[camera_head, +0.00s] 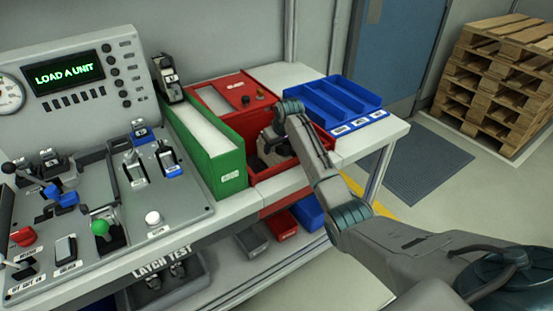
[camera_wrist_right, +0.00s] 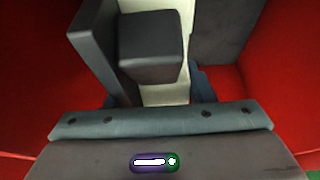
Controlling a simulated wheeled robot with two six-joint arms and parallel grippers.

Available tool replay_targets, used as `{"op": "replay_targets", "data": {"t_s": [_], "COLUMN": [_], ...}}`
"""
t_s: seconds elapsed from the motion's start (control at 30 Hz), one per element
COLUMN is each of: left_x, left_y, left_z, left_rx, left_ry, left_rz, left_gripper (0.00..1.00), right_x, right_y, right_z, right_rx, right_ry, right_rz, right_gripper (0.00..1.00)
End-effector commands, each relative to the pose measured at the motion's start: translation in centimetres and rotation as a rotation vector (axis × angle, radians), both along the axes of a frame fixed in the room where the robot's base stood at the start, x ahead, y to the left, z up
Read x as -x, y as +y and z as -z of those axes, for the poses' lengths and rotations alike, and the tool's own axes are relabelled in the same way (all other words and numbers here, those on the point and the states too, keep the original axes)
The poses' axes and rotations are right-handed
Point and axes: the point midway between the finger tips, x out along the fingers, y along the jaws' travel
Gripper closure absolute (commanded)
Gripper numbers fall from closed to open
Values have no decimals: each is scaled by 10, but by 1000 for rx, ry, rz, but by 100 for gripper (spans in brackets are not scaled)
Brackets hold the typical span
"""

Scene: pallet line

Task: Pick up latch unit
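My right arm reaches over the bench, and its gripper (camera_head: 276,141) points down into the open front of the red bin (camera_head: 252,196). The right wrist view looks down between red walls. A dark grey blocky part (camera_wrist_right: 151,47) with a pale strip beside it lies directly below the palm; it looks like a latch unit. The fingertips are not clear, so I cannot tell whether they grip it. Another dark and pale latch unit (camera_head: 167,77) stands at the back end of the green bin (camera_head: 220,172). My left gripper is not in view.
A blue divided tray (camera_head: 345,122) sits right of the red bin. A test panel with levers (camera_head: 150,215) and a screen reading "LOAD A UNIT" (camera_head: 64,73) stands left. Small bins (camera_head: 281,226) fill the lower shelf. Pallets (camera_head: 495,80) stand far right.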

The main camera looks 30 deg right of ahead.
Motion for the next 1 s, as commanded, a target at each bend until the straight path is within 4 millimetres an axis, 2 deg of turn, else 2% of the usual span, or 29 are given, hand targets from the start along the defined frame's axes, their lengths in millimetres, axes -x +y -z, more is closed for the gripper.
{"op": "replay_targets", "data": {"t_s": [0.03, 0.23, 0.53, 0.67, 0.83, 1.0], "left_x": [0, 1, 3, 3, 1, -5], "left_y": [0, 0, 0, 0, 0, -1], "left_z": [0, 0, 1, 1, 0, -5], "left_rx": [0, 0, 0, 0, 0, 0], "left_ry": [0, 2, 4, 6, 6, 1], "left_rz": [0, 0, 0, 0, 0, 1], "left_gripper": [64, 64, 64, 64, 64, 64], "right_x": [0, 0, 0, -1, -1, -1], "right_y": [0, 0, 0, 0, 0, -1], "right_z": [0, 0, -2, -10, -33, -68], "right_rx": [0, 0, 1, 1, 1, 2], "right_ry": [0, 0, -2, -3, -5, -8], "right_rz": [0, 0, 0, 0, -1, 0], "right_gripper": [62, 100, 100, 100, 100, 100]}}
